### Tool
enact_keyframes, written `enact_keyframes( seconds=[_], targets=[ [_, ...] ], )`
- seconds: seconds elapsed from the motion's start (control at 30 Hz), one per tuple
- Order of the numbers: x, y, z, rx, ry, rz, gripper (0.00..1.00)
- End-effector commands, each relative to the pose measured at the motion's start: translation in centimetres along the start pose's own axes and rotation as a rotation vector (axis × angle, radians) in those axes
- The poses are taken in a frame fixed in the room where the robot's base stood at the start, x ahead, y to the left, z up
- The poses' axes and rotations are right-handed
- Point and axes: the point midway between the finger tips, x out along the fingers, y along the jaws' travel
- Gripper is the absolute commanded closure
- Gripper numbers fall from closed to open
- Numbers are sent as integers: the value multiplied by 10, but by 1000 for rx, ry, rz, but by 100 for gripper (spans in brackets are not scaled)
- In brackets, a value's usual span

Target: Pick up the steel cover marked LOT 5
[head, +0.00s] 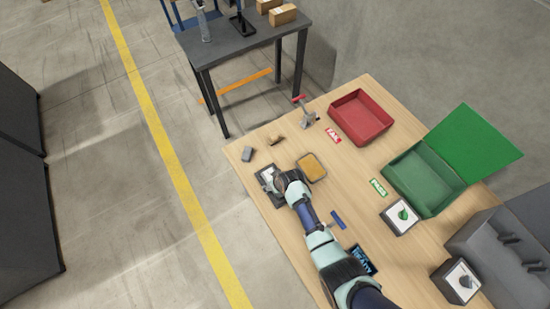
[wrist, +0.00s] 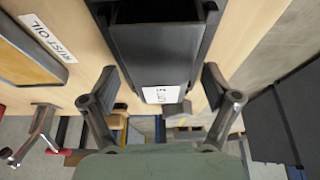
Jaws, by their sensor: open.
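The steel cover marked LOT 5 (wrist: 154,55) is a dark grey piece with a white label on its near end. It sits between the walls of a dark holder (wrist: 205,40) on the wooden table. My gripper (wrist: 158,82) is open, with one finger on each side of the labelled end; visible gaps separate both fingers from the cover. In the head view my gripper (head: 284,184) is over the dark holder (head: 273,198) near the table's left edge and hides much of the cover.
A tray of amber oil (head: 311,167) is right beside my gripper; its RUST OIL label (wrist: 48,38) shows in the wrist view. A grey block (head: 257,154), small stand (head: 306,117), red bin (head: 361,117) and open green bin (head: 425,178) share the table (head: 350,195).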

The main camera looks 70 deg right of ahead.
Motion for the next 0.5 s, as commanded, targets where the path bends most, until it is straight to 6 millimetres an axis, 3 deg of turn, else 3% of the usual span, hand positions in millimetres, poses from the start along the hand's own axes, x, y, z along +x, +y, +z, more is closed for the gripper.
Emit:
enact_keyframes(
  seconds=[0.17, 0.5],
  targets=[
    [-1, 0, 0, 0, 0, 0, 12],
    [-1, 0, 0, -1, 0, 0, 69]
  ],
)
